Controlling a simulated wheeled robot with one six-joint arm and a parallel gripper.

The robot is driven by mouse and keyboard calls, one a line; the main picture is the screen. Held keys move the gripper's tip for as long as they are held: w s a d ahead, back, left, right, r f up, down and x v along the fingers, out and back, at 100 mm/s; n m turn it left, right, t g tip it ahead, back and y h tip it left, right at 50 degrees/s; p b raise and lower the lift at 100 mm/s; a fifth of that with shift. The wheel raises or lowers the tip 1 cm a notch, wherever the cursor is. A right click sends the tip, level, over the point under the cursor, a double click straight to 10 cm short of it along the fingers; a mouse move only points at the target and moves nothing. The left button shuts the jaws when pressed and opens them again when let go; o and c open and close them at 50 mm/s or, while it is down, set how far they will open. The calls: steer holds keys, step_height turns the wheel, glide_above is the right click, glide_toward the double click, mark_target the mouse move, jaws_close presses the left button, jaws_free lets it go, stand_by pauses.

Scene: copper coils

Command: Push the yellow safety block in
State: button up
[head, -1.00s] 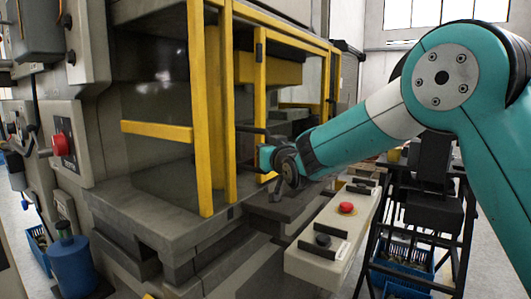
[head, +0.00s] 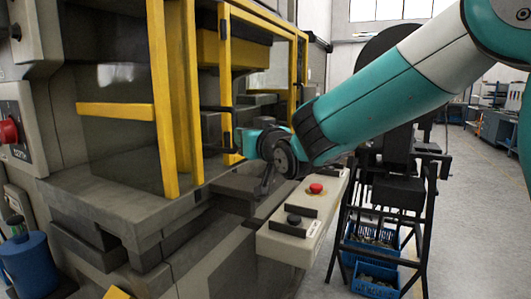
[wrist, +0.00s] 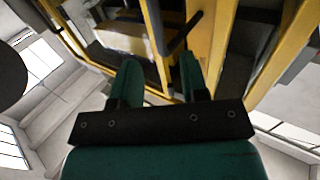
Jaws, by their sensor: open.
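A thick yellow block (head: 222,50) sits inside the press behind the yellow guard frame (head: 172,100); I take it for the safety block, though the frame covers part of it. In the wrist view, a pale yellow block (wrist: 122,38) lies beyond the frame; I cannot tell if it is the same one. My gripper (head: 240,142) is beside the frame's right-hand part, lower than the thick block. In the wrist view my gripper (wrist: 160,75) is open, its two teal fingers apart with nothing seen held. A black bar handle (wrist: 184,34) is just beyond the fingertips.
A control box (head: 290,232) with a red button (head: 316,188) juts out below my gripper. A black stand (head: 395,215) with blue bins (head: 377,280) is right of it. A blue cylinder (head: 30,265) stands at lower left. Open floor (head: 475,210) lies at right.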

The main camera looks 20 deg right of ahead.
steer(key=b+v, duration=0.1)
steer(key=v, duration=0.6)
steer(key=shift+s+b, duration=0.3)
steer(key=shift+b, duration=0.05)
steer(key=shift+d, duration=0.1)
steer(key=s+a+f+g+y, duration=0.1)
steer(key=s+a+f+g, duration=0.1)
steer(key=s+f+g, duration=0.7)
steer(key=s+f+n+g, duration=0.2)
steer(key=s+f+g, duration=0.1)
steer(key=s, duration=0.6)
steer(key=s+f+n+g, duration=0.2)
steer(key=s+f+g, duration=0.2)
steer(key=s, duration=0.6)
steer(key=shift+s+d+g+h, duration=0.3)
steer(key=shift+d+g+h, duration=0.1)
steer(key=shift+g, duration=0.4)
steer(key=shift+a+f, duration=0.1)
